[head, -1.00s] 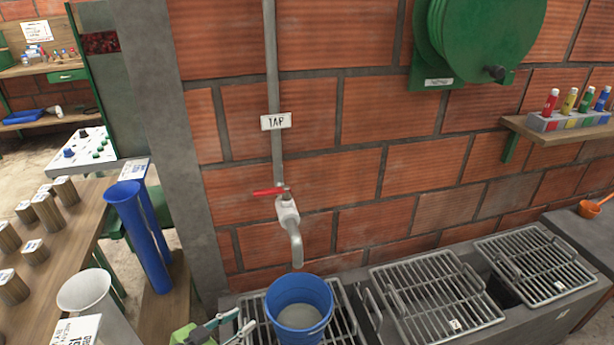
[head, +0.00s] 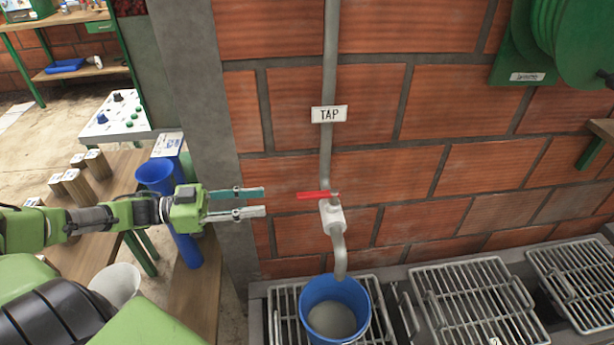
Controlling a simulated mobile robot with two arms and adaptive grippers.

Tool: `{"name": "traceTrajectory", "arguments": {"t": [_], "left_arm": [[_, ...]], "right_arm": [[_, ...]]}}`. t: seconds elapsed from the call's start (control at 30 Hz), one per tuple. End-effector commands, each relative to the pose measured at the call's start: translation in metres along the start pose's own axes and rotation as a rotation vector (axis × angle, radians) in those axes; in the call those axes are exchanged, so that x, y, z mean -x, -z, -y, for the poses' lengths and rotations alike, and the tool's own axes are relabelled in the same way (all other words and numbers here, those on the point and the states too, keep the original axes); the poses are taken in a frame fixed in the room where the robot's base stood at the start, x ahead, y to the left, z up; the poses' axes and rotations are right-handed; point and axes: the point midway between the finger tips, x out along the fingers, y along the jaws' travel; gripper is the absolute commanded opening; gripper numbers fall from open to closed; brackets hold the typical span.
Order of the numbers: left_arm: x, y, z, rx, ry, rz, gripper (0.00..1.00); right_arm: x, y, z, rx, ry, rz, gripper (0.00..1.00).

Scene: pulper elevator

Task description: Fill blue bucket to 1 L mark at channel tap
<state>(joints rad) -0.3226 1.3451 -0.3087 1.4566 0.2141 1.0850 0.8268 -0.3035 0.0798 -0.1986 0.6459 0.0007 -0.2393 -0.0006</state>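The blue bucket (head: 350,292) stands upright on the leftmost metal grate, under the spout of the tap (head: 334,218). Its inside shows a greyish bottom or contents; I cannot tell if there is water, and no 1 L mark can be made out. The tap's red lever (head: 314,195) points left across the pipe. No stream is visible from the spout. My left gripper (head: 264,202) is open and empty, level with the lever and a little to its left, fingers pointing right. My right gripper is out of view.
More metal grates (head: 475,305) lie to the right along the channel. A green reel hangs upper right.

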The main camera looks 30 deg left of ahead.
Motion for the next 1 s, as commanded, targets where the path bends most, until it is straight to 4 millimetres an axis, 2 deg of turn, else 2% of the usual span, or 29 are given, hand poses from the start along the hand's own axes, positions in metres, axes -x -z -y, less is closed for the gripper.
{"name": "traceTrajectory", "arguments": {"t": [0.1, 0.23, 0.8, 1.0], "left_arm": [[0.003, 0.008, -0.001, 0.000, -0.025, -0.009, 0.31], [-0.008, 0.009, -0.001, 0.001, -0.027, -0.013, 0.31], [-0.106, 0.013, -0.004, -0.002, -0.027, -0.015, 0.31], [-0.128, 0.011, -0.004, 0.000, -0.025, -0.012, 0.31]], "right_arm": [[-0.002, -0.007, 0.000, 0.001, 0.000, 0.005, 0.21], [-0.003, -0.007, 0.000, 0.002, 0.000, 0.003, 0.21], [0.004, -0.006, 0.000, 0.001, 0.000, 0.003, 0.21], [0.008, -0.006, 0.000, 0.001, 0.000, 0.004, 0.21]]}}
